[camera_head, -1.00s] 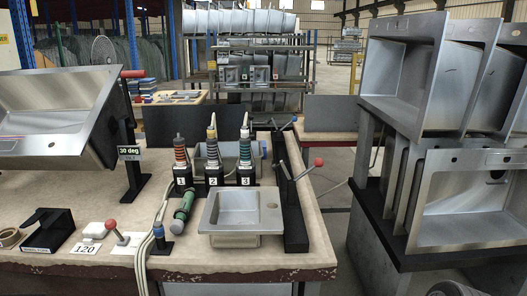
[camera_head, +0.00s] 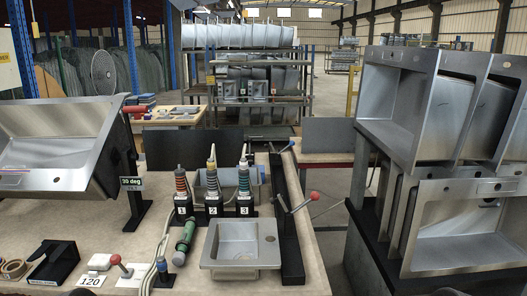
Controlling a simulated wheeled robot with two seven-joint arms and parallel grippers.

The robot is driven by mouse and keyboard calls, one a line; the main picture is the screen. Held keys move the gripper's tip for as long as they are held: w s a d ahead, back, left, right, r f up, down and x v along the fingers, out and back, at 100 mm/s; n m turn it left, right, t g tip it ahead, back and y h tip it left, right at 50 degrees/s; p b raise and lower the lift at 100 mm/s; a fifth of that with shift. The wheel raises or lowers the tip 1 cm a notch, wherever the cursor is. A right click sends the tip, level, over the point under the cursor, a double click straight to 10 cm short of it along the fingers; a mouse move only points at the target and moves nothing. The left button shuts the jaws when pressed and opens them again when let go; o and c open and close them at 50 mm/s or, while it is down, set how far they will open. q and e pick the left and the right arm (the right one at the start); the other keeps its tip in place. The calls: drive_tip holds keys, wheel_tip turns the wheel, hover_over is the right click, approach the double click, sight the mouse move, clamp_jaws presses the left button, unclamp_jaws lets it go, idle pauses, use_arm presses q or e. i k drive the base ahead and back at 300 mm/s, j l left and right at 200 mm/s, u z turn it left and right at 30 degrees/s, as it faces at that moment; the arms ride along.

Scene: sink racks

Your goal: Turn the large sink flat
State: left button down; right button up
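A large steel sink (camera_head: 62,145) sits tilted on a dark stand (camera_head: 133,170) at the left of the workbench, its basin facing up and toward me. The stand carries a "30 deg" label (camera_head: 132,183). The sink's left end is cut off by the picture edge. A smaller steel sink (camera_head: 240,245) lies with its opening up on the bench in the middle. Neither gripper can be made out. Only small dark parts, probably mine, show at the bottom edge, one left and one right of the middle.
Three numbered tools (camera_head: 213,185) stand behind the small sink. A black rail with a red-knobbed lever (camera_head: 313,196) is at its right. A tape roll (camera_head: 13,268), a black holder (camera_head: 54,262) and another red-knobbed lever (camera_head: 116,261) lie in front of the large sink. Racked sinks (camera_head: 455,225) stand at the right.

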sight(60, 149)
drive_tip(key=u, duration=1.35)
drive_tip(key=i+j+z, duration=0.1)
drive_tip(key=z, duration=0.3)
drive_tip(key=j+z, duration=0.2)
drive_tip(key=z, duration=0.25)
drive_tip(key=i+j+z, duration=0.1)
drive_tip(key=j+z, duration=0.15)
drive_tip(key=z, duration=0.15)
drive_tip(key=j+z, duration=0.2)
drive_tip(key=z, duration=0.2)
drive_tip(key=j+z, duration=0.2)
drive_tip(key=z, duration=0.25)
